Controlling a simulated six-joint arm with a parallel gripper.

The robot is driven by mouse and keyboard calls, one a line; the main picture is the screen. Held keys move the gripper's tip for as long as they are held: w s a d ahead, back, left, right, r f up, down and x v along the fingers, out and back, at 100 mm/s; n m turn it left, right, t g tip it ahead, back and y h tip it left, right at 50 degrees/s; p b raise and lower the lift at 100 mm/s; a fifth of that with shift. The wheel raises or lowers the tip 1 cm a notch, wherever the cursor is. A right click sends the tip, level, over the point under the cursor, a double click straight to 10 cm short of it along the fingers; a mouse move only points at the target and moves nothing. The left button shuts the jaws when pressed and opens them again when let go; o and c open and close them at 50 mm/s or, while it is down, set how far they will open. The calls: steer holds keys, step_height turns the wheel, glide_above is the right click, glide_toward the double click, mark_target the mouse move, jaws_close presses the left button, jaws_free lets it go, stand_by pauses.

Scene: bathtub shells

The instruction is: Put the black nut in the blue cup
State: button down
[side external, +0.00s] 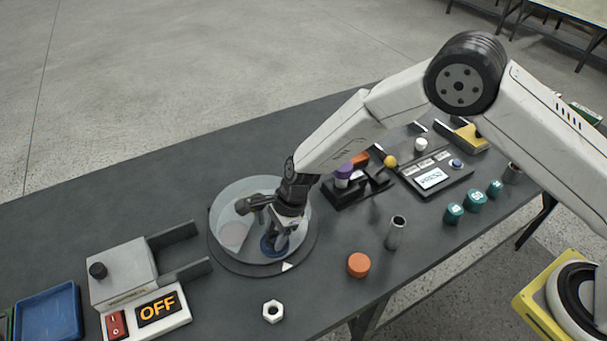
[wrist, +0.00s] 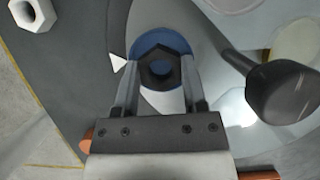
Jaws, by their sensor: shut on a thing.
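My gripper (side external: 281,238) points down inside the round, clear-walled tub. In the wrist view, my gripper (wrist: 160,72) is shut on the black nut (wrist: 160,54), a dark hexagonal ring held between the fingertips. The blue cup (wrist: 147,40) is round and lies right behind the nut in that view, partly hidden by it. In the side view the blue cup (side external: 266,246) shows as a blue ring at the tub's front, around or below the fingertips. The nut is hard to make out there, and I cannot tell whether it touches the cup.
The tub (side external: 228,197) stands on a dark round base with a white triangle mark. A dark rounded knob (wrist: 285,92) is close to my gripper's right in the wrist view. A white nut (side external: 265,313), orange cylinder (side external: 358,265) and grey tube (side external: 395,235) stand outside the tub.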

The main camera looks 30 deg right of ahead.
steer(key=shift+f, duration=0.45)
steer(key=shift+c, duration=0.7)
jaws_free()
steer(key=shift+r, duration=0.7)
steer(key=v, duration=1.2)
